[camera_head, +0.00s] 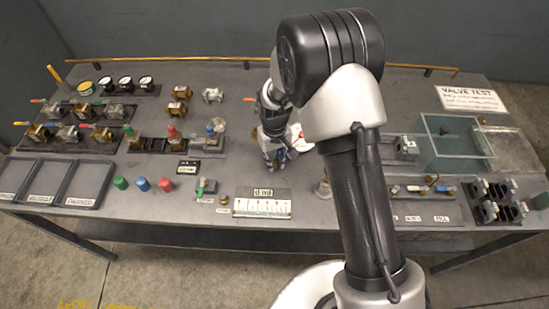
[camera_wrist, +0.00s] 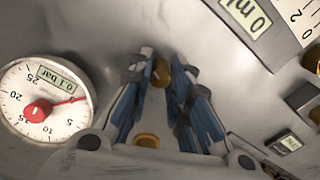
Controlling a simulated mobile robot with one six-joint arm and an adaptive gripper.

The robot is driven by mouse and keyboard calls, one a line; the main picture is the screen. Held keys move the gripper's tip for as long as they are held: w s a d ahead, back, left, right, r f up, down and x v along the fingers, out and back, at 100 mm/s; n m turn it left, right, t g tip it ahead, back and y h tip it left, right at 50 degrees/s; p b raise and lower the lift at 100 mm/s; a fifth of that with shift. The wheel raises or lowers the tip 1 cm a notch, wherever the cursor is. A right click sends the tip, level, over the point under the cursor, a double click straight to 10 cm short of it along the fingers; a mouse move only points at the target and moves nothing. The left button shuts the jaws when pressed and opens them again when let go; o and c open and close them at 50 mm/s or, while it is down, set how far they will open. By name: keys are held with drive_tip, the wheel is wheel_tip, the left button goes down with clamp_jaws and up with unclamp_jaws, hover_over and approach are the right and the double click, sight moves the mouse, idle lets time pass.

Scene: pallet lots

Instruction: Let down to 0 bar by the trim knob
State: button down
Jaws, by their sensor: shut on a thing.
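My gripper (camera_wrist: 164,68) points down at the bench, its blue-padded fingers on either side of a small brass knob (camera_wrist: 161,77), which I take for the trim knob. The fingers are shut on it. A second brass round part (camera_wrist: 147,140) shows nearer the palm. A white round gauge (camera_wrist: 45,100) is at the left of the wrist view, with a red hub and red needle; its small display reads 0.1 bar. In the head view my gripper (camera_head: 275,158) is low at the bench's middle, and the arm hides most of the gauge (camera_head: 297,136). The knob cannot be made out there.
The grey bench (camera_head: 235,165) bears brass valves (camera_head: 180,92) behind, coloured caps (camera_head: 143,184) and trays (camera_head: 50,182) at left. A scale plate (camera_head: 262,207) lies in front of my gripper. A clear tank (camera_head: 455,165) stands at right.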

sight(275, 161)
drive_tip(key=m, duration=0.7)
drive_tip(key=shift+p, duration=0.3)
drive_tip(key=m, duration=0.6)
drive_tip(key=shift+m, duration=0.5)
drive_tip(key=c, duration=1.4)
unclamp_jaws()
drive_tip(key=shift+c, duration=0.2)
wheel_tip(275, 161, up, 12)
